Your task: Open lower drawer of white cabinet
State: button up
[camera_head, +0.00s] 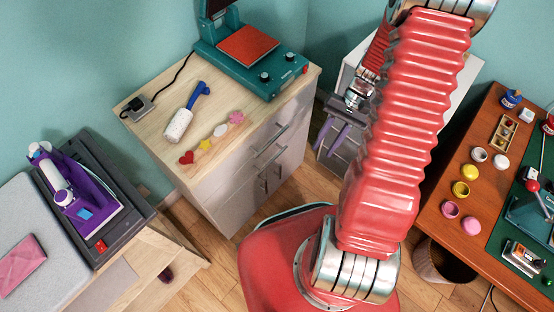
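The white cabinet (349,76) stands in the back corner, mostly hidden behind my red arm. Part of its grey drawer front (339,161) shows below my gripper. Which drawer is upper or lower, and whether one is pulled out, I cannot tell clearly. My gripper (331,138) is in front of this cabinet, with its two purple-grey fingers pointing down and a gap between them. Nothing shows between the fingers. Whether they touch the cabinet or a handle I cannot tell.
A wood-topped cabinet (160,103) with closed grey drawers stands left of my gripper, carrying a teal heat press (250,56). An ironing table (20,215) is at far left. A brown craft desk (440,218) is at right, with a bin (428,262) below. Some wooden floor (315,186) is clear.

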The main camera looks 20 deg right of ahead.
notch_tip(320, 180, down, 21)
jog(key=m+t+y, duration=0.2)
jog(key=t+y, duration=0.2)
jog(key=y, duration=0.4)
jog(key=w+d+r+n+t+y, duration=0.1)
jog(key=w+n+t, duration=0.2)
jog(key=w, duration=0.3)
jog(key=shift+w+r+n, duration=0.3)
jog(key=shift+w+n, duration=0.05)
jog(key=shift+n, duration=0.35)
jog(key=shift+a, duration=0.1)
jog(key=x, duration=1.3)
jog(key=shift+w+a+r, duration=0.15)
jog(key=shift+a+r, duration=0.05)
jog(key=shift+a, duration=0.1)
jog(key=shift+c, duration=0.3)
grip_shut()
